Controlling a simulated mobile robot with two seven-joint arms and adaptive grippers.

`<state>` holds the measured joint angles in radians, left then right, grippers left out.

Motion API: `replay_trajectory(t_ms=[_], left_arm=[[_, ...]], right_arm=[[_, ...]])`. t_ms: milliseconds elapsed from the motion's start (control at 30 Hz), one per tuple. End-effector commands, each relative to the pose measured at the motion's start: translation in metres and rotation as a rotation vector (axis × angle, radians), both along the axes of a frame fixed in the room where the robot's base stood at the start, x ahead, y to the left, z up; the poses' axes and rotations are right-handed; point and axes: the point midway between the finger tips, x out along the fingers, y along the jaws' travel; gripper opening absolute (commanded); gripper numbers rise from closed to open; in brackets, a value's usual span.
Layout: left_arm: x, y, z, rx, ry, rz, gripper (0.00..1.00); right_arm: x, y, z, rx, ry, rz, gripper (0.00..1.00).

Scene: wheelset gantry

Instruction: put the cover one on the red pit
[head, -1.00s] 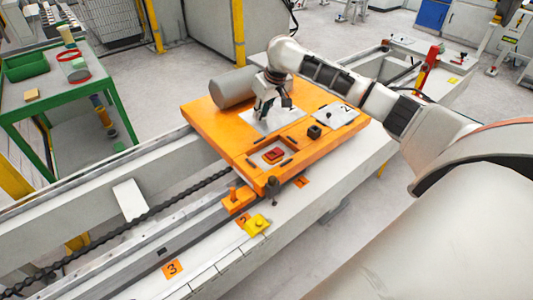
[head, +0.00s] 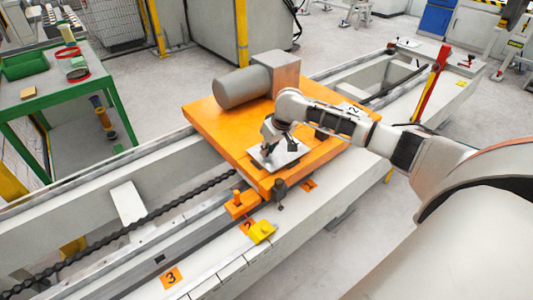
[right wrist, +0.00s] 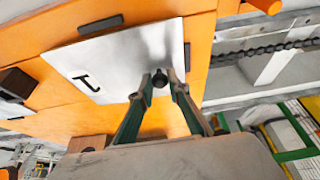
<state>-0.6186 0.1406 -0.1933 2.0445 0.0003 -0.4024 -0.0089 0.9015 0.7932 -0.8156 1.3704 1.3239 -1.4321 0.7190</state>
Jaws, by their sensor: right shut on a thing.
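Cover one is a light metal plate (head: 292,156) marked "1". It is over the front part of the orange deck (head: 215,125), at the spot of the red pit, which is hidden under it. In the right wrist view the plate (right wrist: 120,60) lies among short black bars on the deck. I cannot tell whether it rests flat or hovers slightly. My right gripper (head: 277,143) is above the plate, shut on its dark knob (right wrist: 160,79). Cover two (head: 352,108), marked "2", is partly hidden behind my right arm. My left gripper is not in view.
A grey motor (head: 245,86) stands at the deck's back. A dark block (head: 321,134) is right of the plate, close to my arm. A yellow piece (head: 262,231) sits on the white beam in front. A green table (head: 45,98) stands at the left.

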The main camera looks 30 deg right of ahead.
Motion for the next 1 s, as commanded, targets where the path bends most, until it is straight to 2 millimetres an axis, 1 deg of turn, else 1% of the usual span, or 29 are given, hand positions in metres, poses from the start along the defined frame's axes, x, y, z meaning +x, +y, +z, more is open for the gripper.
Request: replay_trajectory(t_ms=[33, 67, 300, 433, 467, 500, 533, 867, 900, 1000], left_arm=[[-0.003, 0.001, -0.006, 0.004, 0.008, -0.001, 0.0], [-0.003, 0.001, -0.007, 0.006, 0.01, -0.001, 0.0], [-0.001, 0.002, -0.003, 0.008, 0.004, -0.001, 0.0], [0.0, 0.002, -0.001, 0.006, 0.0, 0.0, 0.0], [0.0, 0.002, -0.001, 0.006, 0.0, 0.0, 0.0], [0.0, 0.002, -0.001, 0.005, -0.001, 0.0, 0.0], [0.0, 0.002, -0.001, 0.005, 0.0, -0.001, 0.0], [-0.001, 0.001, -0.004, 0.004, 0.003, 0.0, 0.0], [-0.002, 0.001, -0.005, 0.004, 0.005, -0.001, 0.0], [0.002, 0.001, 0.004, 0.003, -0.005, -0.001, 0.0]], right_arm=[[-0.001, 0.0, -0.011, -0.001, 0.004, 0.0, 0.0], [0.0, 0.0, -0.013, -0.002, 0.003, 0.001, 0.0], [0.001, 0.0, -0.009, -0.001, -0.003, 0.0, 0.0], [0.001, 0.0, -0.011, 0.001, -0.003, -0.001, 0.0], [0.001, 0.0, -0.012, 0.001, -0.002, -0.001, 0.22], [0.001, 0.0, -0.012, 0.001, -0.002, -0.001, 0.32], [0.0, 0.0, -0.012, 0.0, -0.001, -0.001, 0.34], [0.0, 0.0, -0.012, -0.001, -0.001, 0.0, 0.34], [0.0, -0.001, -0.011, -0.001, -0.001, 0.001, 0.34], [-0.002, -0.001, 0.002, -0.001, -0.005, 0.001, 0.34]])
